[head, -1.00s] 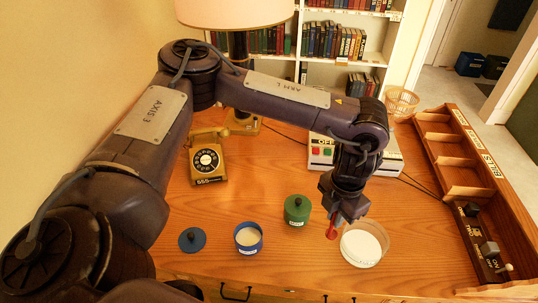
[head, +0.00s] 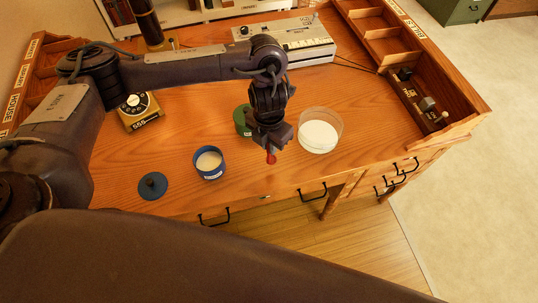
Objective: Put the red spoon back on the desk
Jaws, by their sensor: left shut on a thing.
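My left gripper (head: 270,146) points down over the front middle of the desk (head: 250,178). It is shut on the red spoon (head: 271,158), of which only a small red part shows below the fingers. I cannot tell whether the spoon touches the desk. The clear round dish (head: 333,121) with white contents is to the gripper's right. The green lidded jar (head: 241,120) is behind and left of it, partly hidden by the gripper. My right gripper is not in view.
An open blue tub (head: 209,163) with pale contents and a blue lid (head: 153,186) stand to the left. A wooden organiser (head: 425,75) lines the right edge. Bare desk lies in front of the gripper.

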